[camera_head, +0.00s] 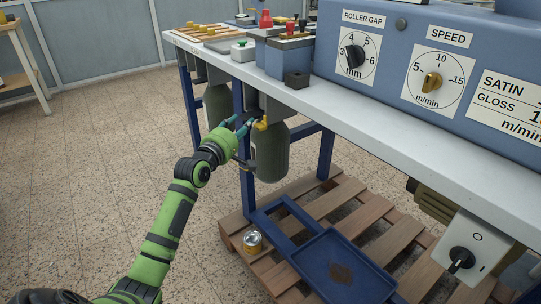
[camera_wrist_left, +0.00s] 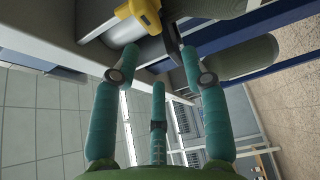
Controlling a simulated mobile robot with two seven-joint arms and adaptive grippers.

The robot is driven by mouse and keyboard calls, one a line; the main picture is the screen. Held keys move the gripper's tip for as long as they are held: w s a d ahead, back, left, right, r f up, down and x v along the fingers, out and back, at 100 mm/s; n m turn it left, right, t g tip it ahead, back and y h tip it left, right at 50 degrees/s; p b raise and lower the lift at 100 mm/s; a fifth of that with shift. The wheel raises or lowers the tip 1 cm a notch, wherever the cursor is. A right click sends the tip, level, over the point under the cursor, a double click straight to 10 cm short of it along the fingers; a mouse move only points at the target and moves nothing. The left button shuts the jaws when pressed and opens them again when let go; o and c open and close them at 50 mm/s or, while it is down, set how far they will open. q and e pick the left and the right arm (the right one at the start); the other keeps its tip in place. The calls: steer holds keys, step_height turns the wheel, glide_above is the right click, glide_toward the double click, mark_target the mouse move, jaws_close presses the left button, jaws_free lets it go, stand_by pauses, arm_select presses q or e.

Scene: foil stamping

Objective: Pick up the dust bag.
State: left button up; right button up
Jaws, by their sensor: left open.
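Two grey-green dust bags hang under the bench; the task does not say which one is meant. The nearer bag (camera_head: 271,153) has a yellow latch (camera_head: 261,124) at its neck; the farther bag (camera_head: 215,104) hangs to its left. My left gripper (camera_head: 240,125) is open and empty, its teal fingers by the neck and latch of the nearer bag. In the left wrist view, the fingers (camera_wrist_left: 160,52) are spread below the yellow latch (camera_wrist_left: 139,13), with one bag (camera_wrist_left: 242,58) behind the right finger. I cannot tell whether a finger touches anything. My right gripper is out of view.
The bench top (camera_head: 370,117) overhangs the bags, with blue legs (camera_head: 327,155) close by. A wooden pallet (camera_head: 372,222) below carries a blue tray (camera_head: 342,270) and a small can (camera_head: 253,241). A control box (camera_head: 467,256) hangs at the right. The floor at left is clear.

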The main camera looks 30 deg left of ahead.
arm_select(q)
steer(key=w, duration=0.2)
steer(key=w+b, duration=0.1)
steer(key=w, duration=0.1)
steer(key=w+a, duration=0.1)
steer(key=w, duration=0.1)
steer(key=shift+w+f+b, duration=0.2)
steer(key=shift+f+b, duration=0.15)
steer(key=shift+b, duration=0.05)
steer(key=shift+w, duration=0.25)
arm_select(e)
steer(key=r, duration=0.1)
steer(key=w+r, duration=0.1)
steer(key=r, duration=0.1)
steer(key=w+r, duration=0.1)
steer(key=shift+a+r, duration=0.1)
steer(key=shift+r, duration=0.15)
arm_select(q)
steer(key=shift+r, duration=0.15)
jaws_close()
